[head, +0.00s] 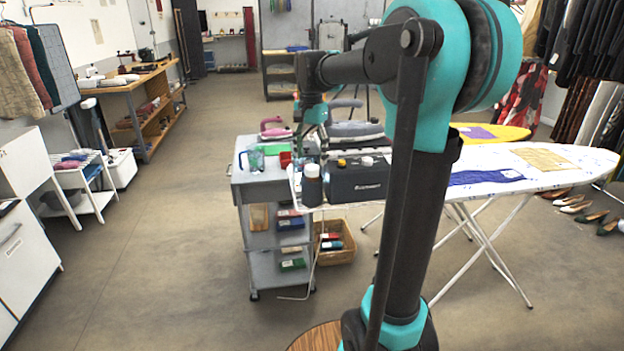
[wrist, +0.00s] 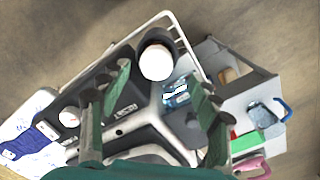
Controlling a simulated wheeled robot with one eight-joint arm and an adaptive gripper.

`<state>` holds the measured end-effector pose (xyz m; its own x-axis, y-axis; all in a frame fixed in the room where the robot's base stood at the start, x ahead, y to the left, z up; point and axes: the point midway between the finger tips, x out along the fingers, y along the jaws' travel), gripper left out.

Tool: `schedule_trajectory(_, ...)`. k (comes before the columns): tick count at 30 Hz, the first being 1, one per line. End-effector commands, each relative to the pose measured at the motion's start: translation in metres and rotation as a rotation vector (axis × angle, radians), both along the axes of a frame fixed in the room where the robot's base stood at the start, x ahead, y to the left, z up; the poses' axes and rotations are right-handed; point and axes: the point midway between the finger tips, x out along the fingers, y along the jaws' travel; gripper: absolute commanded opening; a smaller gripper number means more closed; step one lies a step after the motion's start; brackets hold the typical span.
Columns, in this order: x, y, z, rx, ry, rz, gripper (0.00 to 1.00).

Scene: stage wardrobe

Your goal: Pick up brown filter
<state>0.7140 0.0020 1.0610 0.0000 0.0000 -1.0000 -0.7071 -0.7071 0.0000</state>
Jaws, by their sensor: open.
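I cannot tell for certain which thing is the brown filter. A flat brown item (head: 259,217) stands on the upper inner shelf of the grey cart (head: 240,190); a small brown patch also shows by the cart in the wrist view (wrist: 228,75). A dark cylinder with a pale top (head: 312,188) stands at the white rack at the board's end, beside a black box (head: 357,182); it also shows in the wrist view (wrist: 157,61). My gripper (wrist: 160,82) is open and empty above the rack, fingers apart on either side of the view.
The cart top holds a blue-handled cup (head: 253,160), a green item and a red item. Irons stand behind it. An ironing board (head: 530,165) with folded cloths spreads right. A wicker basket (head: 335,250) sits below.

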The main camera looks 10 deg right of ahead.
Motion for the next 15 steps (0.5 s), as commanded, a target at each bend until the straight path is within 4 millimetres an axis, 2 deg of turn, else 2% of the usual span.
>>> schedule_trajectory(9, -0.005, -0.002, -0.042, 0.0, 0.0, 0.0, 0.62)
schedule_trajectory(15, -0.005, -0.002, -0.047, 0.0, 0.0, 0.0, 0.62)
